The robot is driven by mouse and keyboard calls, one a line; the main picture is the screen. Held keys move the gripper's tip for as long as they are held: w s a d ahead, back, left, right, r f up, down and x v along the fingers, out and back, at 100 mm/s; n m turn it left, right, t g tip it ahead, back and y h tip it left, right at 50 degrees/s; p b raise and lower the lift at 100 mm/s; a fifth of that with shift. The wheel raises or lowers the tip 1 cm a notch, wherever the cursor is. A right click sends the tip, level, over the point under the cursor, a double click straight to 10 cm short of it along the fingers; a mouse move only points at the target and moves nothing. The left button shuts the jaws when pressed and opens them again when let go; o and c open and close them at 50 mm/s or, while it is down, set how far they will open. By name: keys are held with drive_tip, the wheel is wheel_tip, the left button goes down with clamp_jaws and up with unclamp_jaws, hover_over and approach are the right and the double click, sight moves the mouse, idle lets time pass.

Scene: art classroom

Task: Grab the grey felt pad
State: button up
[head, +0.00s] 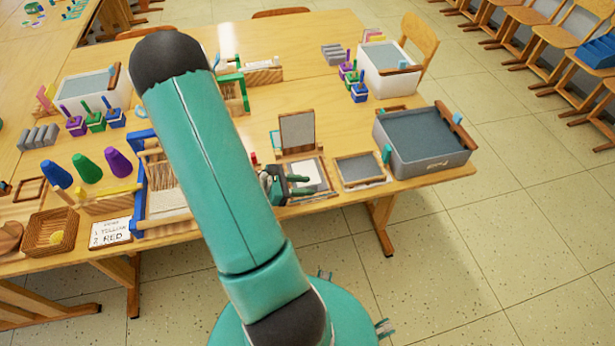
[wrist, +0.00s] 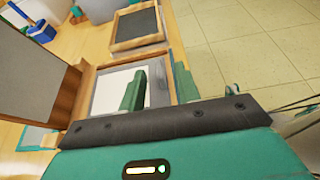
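My gripper (head: 304,186) is over the near edge of the table, at a hinged wooden press. In the wrist view my gripper (wrist: 160,78) has its two green fingers apart, with nothing visibly held between them. Below the fingers lies a flat grey pad (wrist: 104,92) in a wooden frame, with a white sheet on it. I cannot tell for sure that this is the felt pad. The press's grey upright board (head: 297,131) stands behind; it fills the left of the wrist view (wrist: 30,65). Whether the fingers touch the sheet or pad is unclear.
A wood-framed grey screen (head: 360,169) lies right of the press. A grey tub (head: 425,158) stands at the table's right corner. A blue-ended rack (head: 146,185) is to the left, partly behind my arm. Open floor (head: 470,260) lies in front and right.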

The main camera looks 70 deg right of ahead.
sight(310, 186)
drive_tip(key=shift+x, duration=1.6)
clamp_jaws()
